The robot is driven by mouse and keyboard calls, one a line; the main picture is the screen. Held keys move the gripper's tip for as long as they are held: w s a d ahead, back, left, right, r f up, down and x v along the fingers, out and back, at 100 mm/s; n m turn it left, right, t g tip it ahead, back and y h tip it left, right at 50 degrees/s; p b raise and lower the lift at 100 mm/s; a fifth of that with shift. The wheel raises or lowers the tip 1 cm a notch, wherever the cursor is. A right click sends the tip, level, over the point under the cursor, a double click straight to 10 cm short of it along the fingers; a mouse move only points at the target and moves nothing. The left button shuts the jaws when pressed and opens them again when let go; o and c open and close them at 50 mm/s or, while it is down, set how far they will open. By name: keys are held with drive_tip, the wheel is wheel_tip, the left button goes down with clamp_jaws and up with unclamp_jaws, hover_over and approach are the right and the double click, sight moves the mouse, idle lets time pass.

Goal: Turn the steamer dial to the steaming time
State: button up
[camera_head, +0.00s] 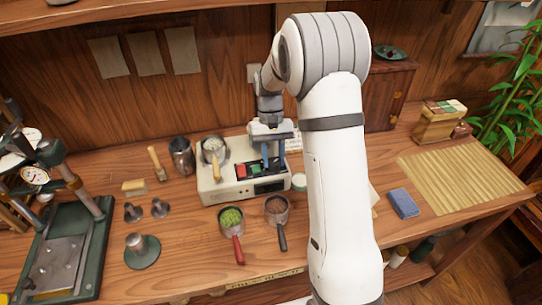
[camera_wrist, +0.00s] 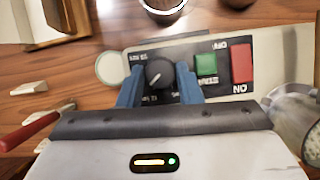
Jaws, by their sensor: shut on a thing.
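The steamer (camera_head: 212,190) is a cream box on the bench in the head view, with a red button (camera_head: 241,171) and a green button (camera_head: 255,169). Its dial (camera_wrist: 159,72) is a dark round knob with a light pointer mark, on a black panel beside the green button (camera_wrist: 206,65) and red button (camera_wrist: 241,62) in the wrist view. My gripper (camera_wrist: 158,84) has its two blue fingers on either side of the dial, shut on it. In the head view my gripper (camera_head: 274,163) comes down onto the steamer's right part and hides the dial. The scale lettering is too small to read fully.
A metal pot (camera_head: 215,150) stands on the steamer's left part. A pan of green leaves (camera_head: 231,217) and a pan of brown leaves (camera_head: 277,206) stand in front. A press (camera_head: 62,255) is at left. A bamboo mat (camera_head: 460,175) and blue block (camera_head: 404,203) lie at right.

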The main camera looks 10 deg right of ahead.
drive_tip(key=m, duration=0.2)
drive_tip(key=m+y, duration=0.1)
drive_tip(key=shift+s+d+f+m, duration=0.1)
drive_tip(key=shift+s+f+m, duration=0.1)
drive_tip(key=shift+m, duration=0.2)
drive_tip(key=m+t+y, duration=0.1)
drive_tip(key=m, duration=0.3)
drive_tip(key=shift+s+y, duration=0.1)
drive_tip(key=shift+y, duration=0.3)
drive_tip(key=shift+m, duration=0.3)
drive_tip(key=o, duration=1)
drive_tip(key=shift+r, duration=0.1)
drive_tip(key=shift+d+r, duration=0.1)
drive_tip(key=shift+r, duration=0.05)
drive_tip(key=v, duration=0.7)
drive_tip(key=shift+d+r, duration=0.1)
drive_tip(key=shift+r, duration=0.2)
